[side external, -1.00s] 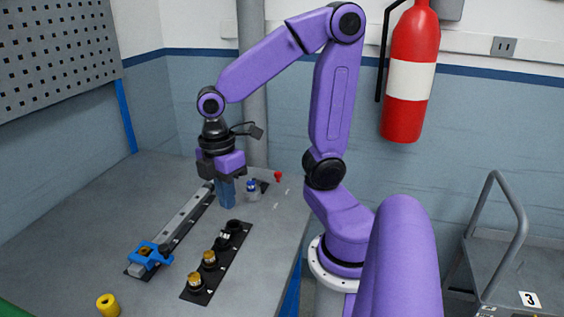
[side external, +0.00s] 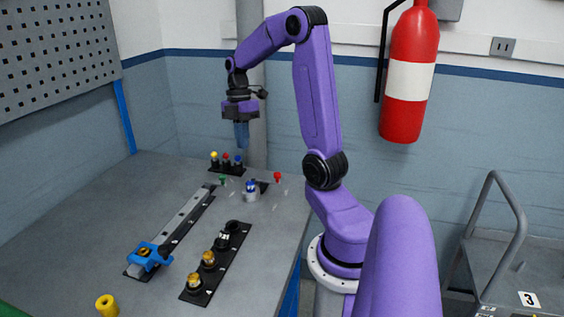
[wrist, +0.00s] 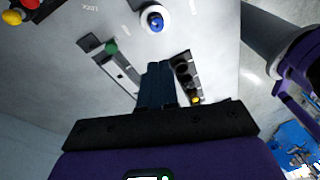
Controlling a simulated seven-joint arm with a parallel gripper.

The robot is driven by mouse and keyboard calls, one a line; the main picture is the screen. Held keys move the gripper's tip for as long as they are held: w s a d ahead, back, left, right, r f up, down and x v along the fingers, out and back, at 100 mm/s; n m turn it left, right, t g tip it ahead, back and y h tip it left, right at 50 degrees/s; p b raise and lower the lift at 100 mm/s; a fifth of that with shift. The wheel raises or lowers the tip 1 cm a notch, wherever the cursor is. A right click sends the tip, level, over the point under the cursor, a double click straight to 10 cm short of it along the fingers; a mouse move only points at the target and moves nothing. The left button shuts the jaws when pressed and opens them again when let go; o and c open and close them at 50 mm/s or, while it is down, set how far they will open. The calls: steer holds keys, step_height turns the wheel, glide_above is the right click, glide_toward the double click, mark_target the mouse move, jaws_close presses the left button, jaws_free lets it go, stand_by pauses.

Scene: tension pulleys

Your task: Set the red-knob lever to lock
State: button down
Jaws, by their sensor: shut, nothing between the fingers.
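The red-knob lever (side external: 277,177) stands at the back right of the bench, with small white marks on the surface near it. It is not visible in the wrist view. My gripper (side external: 242,148) is in the air above the back of the bench, to the left of the lever and higher than it. Its blue fingers are shut and empty, pointing down. They also show together in the wrist view (wrist: 160,68).
A green knob (side external: 222,181) and a blue-topped white cylinder (side external: 252,192) stand nearer. A rail with a blue slider (side external: 149,257) and a black plate (side external: 217,263) with several round parts lie in front.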

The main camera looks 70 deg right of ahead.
steer(key=s+d+t, duration=0.1)
steer(key=s+d, duration=0.4)
steer(key=d, duration=0.2)
steer(key=s+d+n+y, duration=0.1)
steer(key=s+d, duration=0.4)
steer(key=d, duration=0.3)
steer(key=shift+d+f+t, duration=0.15)
steer(key=shift+d+t, duration=0.05)
steer(key=shift+t, duration=0.2)
steer(key=x, duration=1)
steer(key=shift+a+f, duration=0.15)
steer(key=shift+a, duration=0.15)
steer(key=shift+w+a, duration=0.15)
steer(key=shift+a, duration=0.95)
steer(key=shift+w+a+f, duration=0.15)
steer(key=shift+a, duration=0.55)
